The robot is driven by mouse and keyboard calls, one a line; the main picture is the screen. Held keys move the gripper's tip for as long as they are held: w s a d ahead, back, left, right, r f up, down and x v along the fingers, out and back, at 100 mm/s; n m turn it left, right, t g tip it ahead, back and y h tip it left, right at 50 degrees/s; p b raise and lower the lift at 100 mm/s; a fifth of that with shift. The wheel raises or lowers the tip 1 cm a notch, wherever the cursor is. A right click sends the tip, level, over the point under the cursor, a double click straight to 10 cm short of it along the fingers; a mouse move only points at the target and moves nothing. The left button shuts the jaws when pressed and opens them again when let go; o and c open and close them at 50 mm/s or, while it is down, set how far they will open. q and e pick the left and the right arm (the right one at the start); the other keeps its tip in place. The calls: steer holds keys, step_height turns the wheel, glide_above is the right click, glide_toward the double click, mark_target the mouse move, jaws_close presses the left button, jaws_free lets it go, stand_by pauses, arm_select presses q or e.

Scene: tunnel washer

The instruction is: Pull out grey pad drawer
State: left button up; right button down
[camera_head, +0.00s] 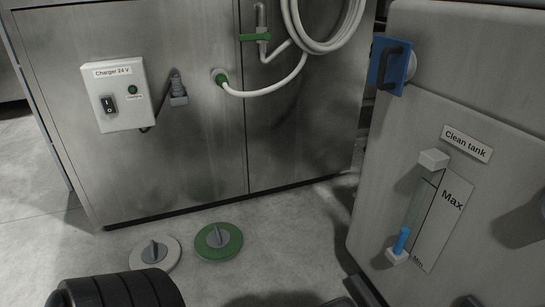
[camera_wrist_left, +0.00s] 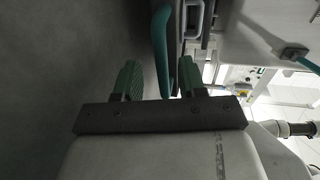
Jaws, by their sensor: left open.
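My left gripper (camera_wrist_left: 160,82) shows in the left wrist view with its two green ribbed fingers apart. A teal curved bar (camera_wrist_left: 161,48) shows in the gap between the fingers and beyond them. I cannot tell whether it touches either finger or what it belongs to. A dark grey surface (camera_wrist_left: 70,60) fills the left of that view. I cannot make out a grey pad drawer for certain in either view. Neither gripper shows in the head view. My right gripper is not in view.
A steel cabinet (camera_head: 190,130) carries a charger box (camera_head: 122,95) and a white hose (camera_head: 270,92). A grey disc (camera_head: 140,252) and a green disc (camera_head: 206,246) lie on the floor. The clean tank (camera_head: 420,120) stands at the right, with a blue latch (camera_head: 376,62).

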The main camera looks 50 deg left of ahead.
arm_select(q)
steer(key=p+v, duration=0.1)
steer(key=v, duration=0.5)
steer(key=shift+s, duration=0.15)
stand_by(0.3)
